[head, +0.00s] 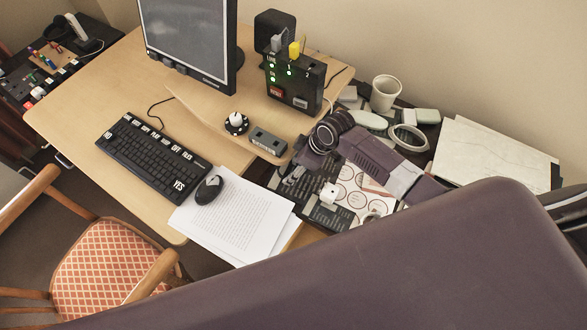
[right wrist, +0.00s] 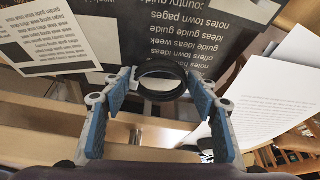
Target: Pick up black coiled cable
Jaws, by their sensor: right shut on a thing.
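The black coiled cable (right wrist: 161,78) shows in the right wrist view as a thick dark ring. It sits between the two blue-padded fingers of my right gripper (right wrist: 161,88), which are shut on its sides. Behind it is a dark printed sheet with pale text; I cannot tell how far the cable is from it. In the head view my right gripper (head: 295,178) hangs low over the dark, cluttered surface right of the white papers. The cable cannot be made out there. My left gripper is not in view.
A keyboard (head: 153,158), a mouse (head: 208,189) and white papers (head: 235,220) lie to the left. A black switch box (head: 296,82), a white cup (head: 384,93) and a grey-white ring (head: 409,138) stand behind.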

